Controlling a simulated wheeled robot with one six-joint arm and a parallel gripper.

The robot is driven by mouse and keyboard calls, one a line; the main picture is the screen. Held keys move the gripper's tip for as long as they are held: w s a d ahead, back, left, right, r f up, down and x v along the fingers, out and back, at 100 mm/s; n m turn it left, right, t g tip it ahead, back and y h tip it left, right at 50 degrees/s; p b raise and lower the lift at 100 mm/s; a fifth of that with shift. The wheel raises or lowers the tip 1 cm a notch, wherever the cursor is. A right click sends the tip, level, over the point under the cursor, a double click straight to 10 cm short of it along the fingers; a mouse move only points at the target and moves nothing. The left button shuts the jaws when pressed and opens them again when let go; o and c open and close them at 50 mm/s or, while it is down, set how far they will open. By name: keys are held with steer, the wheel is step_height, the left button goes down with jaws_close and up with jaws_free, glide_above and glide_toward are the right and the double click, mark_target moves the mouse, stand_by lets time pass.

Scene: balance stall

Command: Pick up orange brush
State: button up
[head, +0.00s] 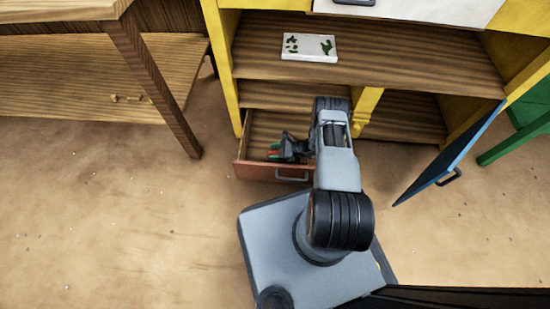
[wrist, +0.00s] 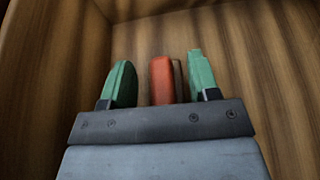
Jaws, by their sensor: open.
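An orange brush (wrist: 162,80) stands out in the wrist view as an orange block between the two green fingers, with a brownish part along its right side. It is nearer the right finger, with a clear gap to the left one. My gripper (wrist: 158,82) is open, its fingers on either side of the brush. In the head view my gripper (head: 274,151) reaches down into the open drawer (head: 262,172). There the brush is mostly hidden by the gripper, and only a small reddish patch shows. The lower part of the brush is hidden behind the gripper body.
Wooden drawer walls (wrist: 60,60) stand close on the left and far sides. A white board with green marks (head: 309,47) lies on the shelf above. A blue door (head: 450,155) hangs open at right. A wooden table (head: 150,80) stands at left. The floor is clear.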

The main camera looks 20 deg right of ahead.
steer(key=shift+w+a+f, duration=0.1)
steer(key=shift+a+f, duration=0.05)
steer(key=shift+a, duration=0.15)
jaws_close()
stand_by(0.4)
